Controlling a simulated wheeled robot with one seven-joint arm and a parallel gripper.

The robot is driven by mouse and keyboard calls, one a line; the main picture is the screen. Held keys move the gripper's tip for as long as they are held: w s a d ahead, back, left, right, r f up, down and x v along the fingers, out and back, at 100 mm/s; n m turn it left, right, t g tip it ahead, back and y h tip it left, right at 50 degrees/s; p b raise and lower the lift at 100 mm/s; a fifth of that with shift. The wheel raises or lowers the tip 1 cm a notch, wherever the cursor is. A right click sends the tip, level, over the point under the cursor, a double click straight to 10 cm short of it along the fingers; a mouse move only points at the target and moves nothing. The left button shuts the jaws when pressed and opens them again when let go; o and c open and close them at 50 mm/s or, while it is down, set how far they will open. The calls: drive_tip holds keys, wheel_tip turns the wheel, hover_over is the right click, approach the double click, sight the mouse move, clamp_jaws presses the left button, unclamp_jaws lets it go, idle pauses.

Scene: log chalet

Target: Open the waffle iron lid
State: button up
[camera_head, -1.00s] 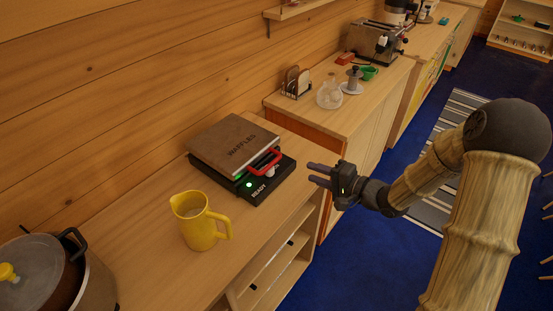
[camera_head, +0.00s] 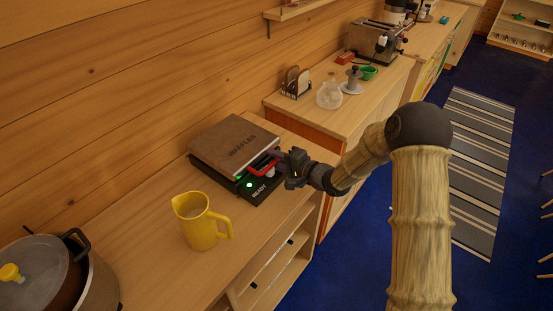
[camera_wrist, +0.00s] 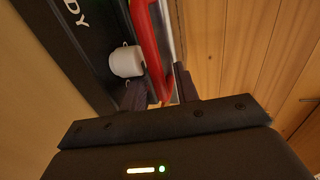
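The waffle iron (camera_head: 236,150) sits on the wooden counter with its brown lid down. Its black base, marked READY, shows a green light. The red lid handle (camera_head: 264,163) is on the front side; in the wrist view the red handle (camera_wrist: 150,45) runs down to between my fingers. A pale round knob (camera_wrist: 127,62) sits on the base beside it. My gripper (camera_head: 281,160) is at the handle, and in the wrist view its two dark fingers (camera_wrist: 162,88) are apart, one on each side of the handle's lower end. I cannot tell whether they touch it.
A yellow jug (camera_head: 200,222) stands left of the iron, nearer me. A lidded pot (camera_head: 45,272) is at the lower left. A glass jar (camera_head: 329,95) and a toast rack (camera_head: 296,82) stand on the counter behind. The wooden wall rises close behind the iron.

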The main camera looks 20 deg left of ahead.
clamp_jaws()
